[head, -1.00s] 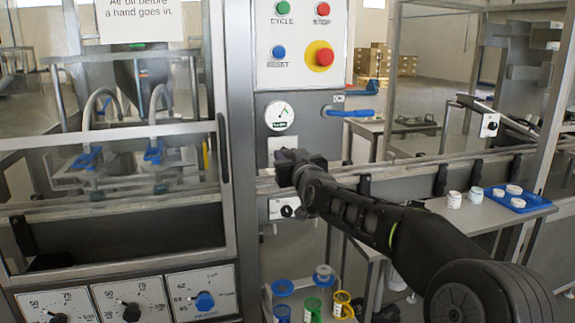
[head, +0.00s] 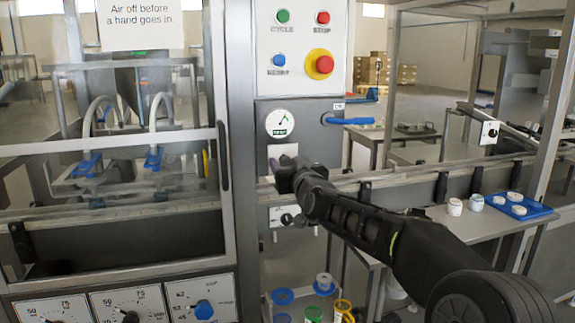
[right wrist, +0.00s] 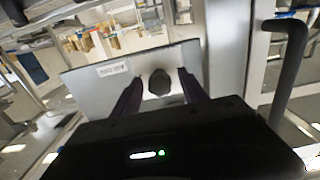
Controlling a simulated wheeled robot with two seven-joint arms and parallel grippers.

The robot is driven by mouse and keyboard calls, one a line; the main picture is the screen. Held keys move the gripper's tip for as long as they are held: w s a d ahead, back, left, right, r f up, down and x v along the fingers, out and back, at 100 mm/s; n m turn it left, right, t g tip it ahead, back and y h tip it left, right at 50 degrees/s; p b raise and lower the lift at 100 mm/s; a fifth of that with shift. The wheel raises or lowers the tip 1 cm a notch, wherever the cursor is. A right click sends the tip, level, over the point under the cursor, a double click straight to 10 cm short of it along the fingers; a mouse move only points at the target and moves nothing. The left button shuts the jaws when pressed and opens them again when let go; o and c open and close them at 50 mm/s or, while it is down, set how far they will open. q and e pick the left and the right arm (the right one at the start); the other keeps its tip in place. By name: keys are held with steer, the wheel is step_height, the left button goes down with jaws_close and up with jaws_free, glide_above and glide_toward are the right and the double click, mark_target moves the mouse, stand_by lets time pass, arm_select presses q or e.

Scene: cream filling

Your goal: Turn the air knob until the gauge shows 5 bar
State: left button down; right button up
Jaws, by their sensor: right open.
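The round white gauge (head: 280,123) with a thin needle and a green patch is on the grey column below the button panel. The needle points up and to the right; its numbers are too small to read. My right gripper (head: 282,172) is in front of a pale plate (head: 284,150) just below the gauge and hides most of it. In the right wrist view a dark round knob (right wrist: 160,82) on a light plate lies between the tips of my right gripper (right wrist: 158,90). The fingers are open; contact is not clear. My left gripper is out of view.
A button panel (head: 302,45) is above the gauge, and a blue lever (head: 347,121) to its right. A black switch (head: 287,218) is below my gripper. A guard frame (head: 222,130) stands to the left. A rail (head: 400,178) runs to the right.

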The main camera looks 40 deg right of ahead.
steer(key=v, duration=0.7)
steer(key=shift+s+a+b, duration=0.15)
steer(key=shift+s+b, duration=0.2)
steer(key=shift+s, duration=0.05)
steer(key=w+a+f+g+y+p, duration=0.15)
steer(key=a+f, duration=0.35)
steer(key=f, duration=0.6)
steer(key=w+a+f+g+y, duration=0.2)
steer(key=a+f, duration=0.3)
steer(key=f, duration=0.5)
steer(key=s+a+f+g+y+p, duration=0.1)
steer(key=s+a+f+g, duration=0.1)
steer(key=a+f, duration=0.5)
steer(key=s+a+f+g+y+p, duration=0.2)
steer(key=a+f, duration=0.1)
steer(key=f, duration=0.7)
steer(key=s+a+f+g+y+p, duration=0.2)
steer(key=s+a+f+g+p, duration=0.15)
steer(key=s+a+f, duration=0.85)
steer(key=s+a+f+n+g+p, duration=0.1)
steer(key=s+a+f+g, duration=0.1)
steer(key=s, duration=0.6)
steer(key=s+a+f+n+g+y+p, duration=0.1)
steer(key=s+a+f+g, duration=0.2)
steer(key=s, duration=0.6)
steer(key=shift+a+f, duration=0.25)
steer(key=shift+a, duration=0.9)
